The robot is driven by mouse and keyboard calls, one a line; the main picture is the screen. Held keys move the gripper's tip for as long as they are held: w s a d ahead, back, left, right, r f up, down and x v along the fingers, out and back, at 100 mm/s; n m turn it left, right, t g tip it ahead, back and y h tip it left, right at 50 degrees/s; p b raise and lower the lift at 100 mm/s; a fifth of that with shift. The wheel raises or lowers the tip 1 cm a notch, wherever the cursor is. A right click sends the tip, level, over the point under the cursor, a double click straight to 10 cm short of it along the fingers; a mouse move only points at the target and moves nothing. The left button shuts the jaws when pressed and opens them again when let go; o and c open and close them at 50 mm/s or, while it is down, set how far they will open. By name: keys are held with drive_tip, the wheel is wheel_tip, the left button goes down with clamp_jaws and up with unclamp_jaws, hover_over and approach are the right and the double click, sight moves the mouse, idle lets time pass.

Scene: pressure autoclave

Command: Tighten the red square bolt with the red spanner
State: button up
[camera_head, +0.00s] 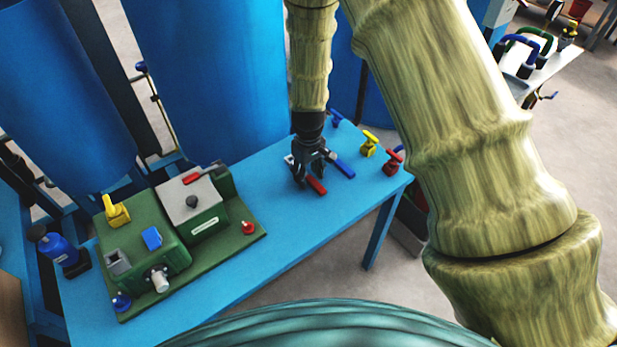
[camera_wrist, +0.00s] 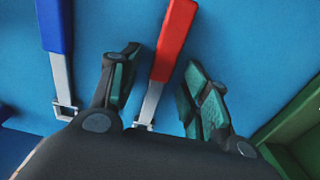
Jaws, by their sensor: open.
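The red spanner lies on the blue table; its red handle (camera_head: 316,186) shows in the head view beside my gripper (camera_head: 310,172). In the wrist view the red spanner (camera_wrist: 174,42) lies between the two fingers of my gripper (camera_wrist: 162,58), with a gap on each side. Its grey end is partly hidden by the gripper body. My gripper is open, pointing down, close to the table. A small red bolt (camera_head: 248,228) stands upright on the right part of the green base plate; its head is too small to tell whether it is square.
A blue spanner (camera_head: 343,168) lies just right of the red one, and left of it in the wrist view (camera_wrist: 55,30). The green machine (camera_head: 182,262) fills the table's left. Yellow (camera_head: 369,144) and red (camera_head: 393,161) valve-like pieces stand near the right end. Blue tanks (camera_head: 210,80) rise behind.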

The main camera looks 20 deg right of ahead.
clamp_jaws()
drive_tip(key=shift+r, duration=0.1)
